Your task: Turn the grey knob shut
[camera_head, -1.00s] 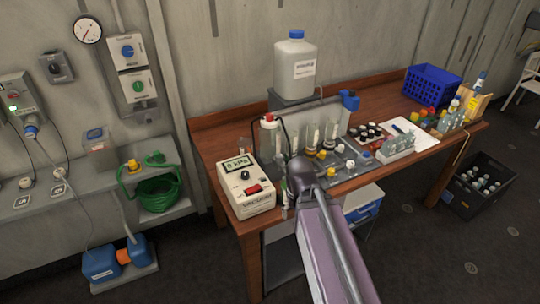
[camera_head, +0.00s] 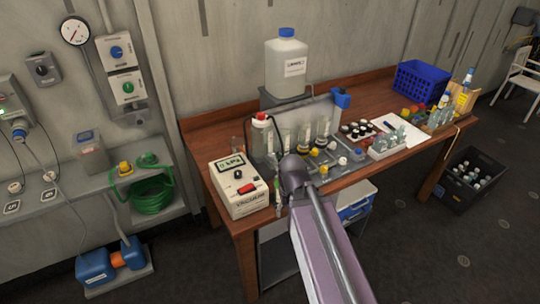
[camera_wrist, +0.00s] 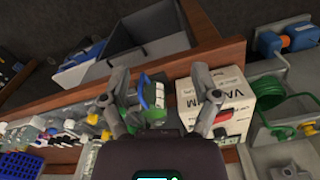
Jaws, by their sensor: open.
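My gripper (camera_wrist: 160,88) is open in the wrist view, its two grey fingers apart above the front of the wooden bench. A small green and white item (camera_wrist: 151,100) shows between and beyond the fingers; I cannot tell contact. In the head view my arm reaches over the bench's front edge and hides part of the glassware rig. The rig's row of small coloured knobs includes a yellow one (camera_head: 324,170) and a blue one (camera_head: 358,153). I cannot tell a grey knob among them for sure. A dark grey knob (camera_head: 42,69) sits on a wall box at the far left.
A cream vacuum controller (camera_head: 239,190) stands left of my arm, close to the right finger in the wrist view (camera_wrist: 220,98). A white jug (camera_head: 286,65) stands behind. Bottles, a blue basket (camera_head: 422,84) and a rack (camera_head: 388,146) fill the bench's right side.

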